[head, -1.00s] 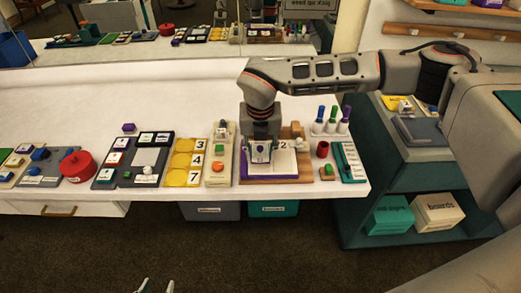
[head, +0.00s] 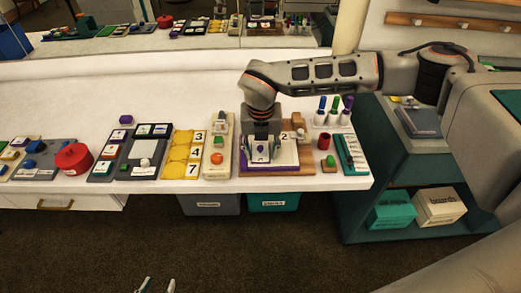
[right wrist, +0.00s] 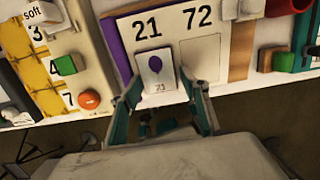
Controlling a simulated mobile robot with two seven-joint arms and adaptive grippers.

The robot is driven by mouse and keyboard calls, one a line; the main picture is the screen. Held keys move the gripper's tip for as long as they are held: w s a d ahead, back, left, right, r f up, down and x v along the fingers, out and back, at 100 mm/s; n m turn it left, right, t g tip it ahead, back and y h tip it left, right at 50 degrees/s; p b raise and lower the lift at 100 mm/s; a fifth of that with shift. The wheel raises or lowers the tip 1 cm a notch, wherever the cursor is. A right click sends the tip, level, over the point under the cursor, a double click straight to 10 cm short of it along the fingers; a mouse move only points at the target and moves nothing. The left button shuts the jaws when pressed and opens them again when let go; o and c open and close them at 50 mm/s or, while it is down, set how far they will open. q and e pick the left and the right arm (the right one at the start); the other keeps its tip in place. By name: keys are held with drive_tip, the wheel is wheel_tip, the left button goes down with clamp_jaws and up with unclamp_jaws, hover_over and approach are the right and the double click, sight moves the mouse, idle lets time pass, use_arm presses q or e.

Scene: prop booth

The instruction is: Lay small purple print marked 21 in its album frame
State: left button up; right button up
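The small print (right wrist: 156,72) is a white card with a purple balloon and a small mark that looks like 21. It lies on the album's white page (right wrist: 165,38), over the place under the printed 21, and looks lined up with it. The frame under 72 (right wrist: 200,60) is empty. My right gripper (right wrist: 158,84) is open, one finger on each side of the print with gaps between. In the head view it is over the album (head: 263,152). My left gripper (head: 158,286) shows only its tips, apart, at the bottom edge, away from the table.
Left of the album is a cream board with a green block and an orange button (head: 217,158), then a yellow number tray (head: 182,153). On the right are a red cylinder (head: 323,141), marker pens and a teal panel (head: 350,153). The table's rear is clear.

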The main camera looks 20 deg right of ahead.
drive_tip(key=shift+a+r, duration=0.1)
wheel_tip(320, 180, up, 12)
drive_tip(key=s, duration=0.1)
drive_tip(key=shift+s+a, duration=0.2)
drive_tip(key=shift+s, duration=0.1)
idle(0.3)
